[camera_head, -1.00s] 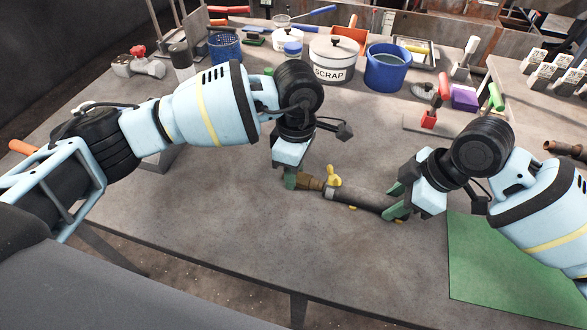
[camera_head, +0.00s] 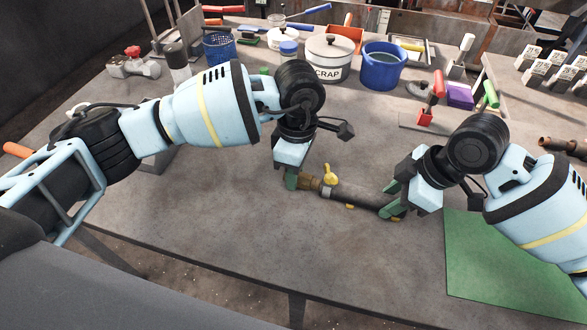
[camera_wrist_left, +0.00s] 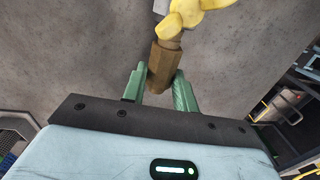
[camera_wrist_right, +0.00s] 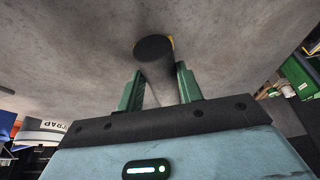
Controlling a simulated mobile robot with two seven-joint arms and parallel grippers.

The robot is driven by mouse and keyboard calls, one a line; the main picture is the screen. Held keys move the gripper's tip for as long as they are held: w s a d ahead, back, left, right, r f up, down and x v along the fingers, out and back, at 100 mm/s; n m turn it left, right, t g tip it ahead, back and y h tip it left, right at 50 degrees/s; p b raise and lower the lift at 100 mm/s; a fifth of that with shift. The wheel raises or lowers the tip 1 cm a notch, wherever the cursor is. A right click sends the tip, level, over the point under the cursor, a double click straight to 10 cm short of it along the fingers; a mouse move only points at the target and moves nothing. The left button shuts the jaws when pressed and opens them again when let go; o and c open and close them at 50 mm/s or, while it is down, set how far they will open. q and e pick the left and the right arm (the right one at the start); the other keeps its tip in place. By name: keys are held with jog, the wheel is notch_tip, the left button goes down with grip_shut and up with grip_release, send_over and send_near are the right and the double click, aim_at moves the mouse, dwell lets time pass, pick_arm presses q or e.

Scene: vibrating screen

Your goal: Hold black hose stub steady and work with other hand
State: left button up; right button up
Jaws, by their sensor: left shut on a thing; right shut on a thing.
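The black hose stub (camera_head: 361,196) lies level at the middle of the table, with a yellow wing-shaped clamp (camera_head: 330,176) near its left end. A brass fitting (camera_head: 309,183) sits at that left end. My left gripper (camera_head: 297,181) is shut on the brass fitting; the left wrist view shows the fitting (camera_wrist_left: 162,68) between the green fingers (camera_wrist_left: 158,90). My right gripper (camera_head: 394,199) is shut on the hose stub's right end; the right wrist view shows the dark round hose end (camera_wrist_right: 154,50) between the fingers (camera_wrist_right: 160,88). Whether the stub touches the table is unclear.
A green mat (camera_head: 510,255) lies at the right front. Behind stand a SCRAP pot (camera_head: 331,62), a blue bucket (camera_head: 384,68), a blue mesh cup (camera_head: 219,47) and a red-handled tool (camera_head: 437,85). The table front is clear.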

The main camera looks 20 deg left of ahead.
pick_arm(q)
jog(key=shift+s+d, duration=0.1)
jog(key=shift+d, duration=1)
dwell(2.1)
jog(key=o, duration=1.1)
notch_tip(320, 180, up, 12)
jog(key=shift+w, duration=0.45)
pick_arm(e)
jog(key=o, duration=0.7)
pick_arm(q)
jog(key=shift+r, duration=0.15)
pick_arm(e)
jog(key=shift+r, duration=0.1)
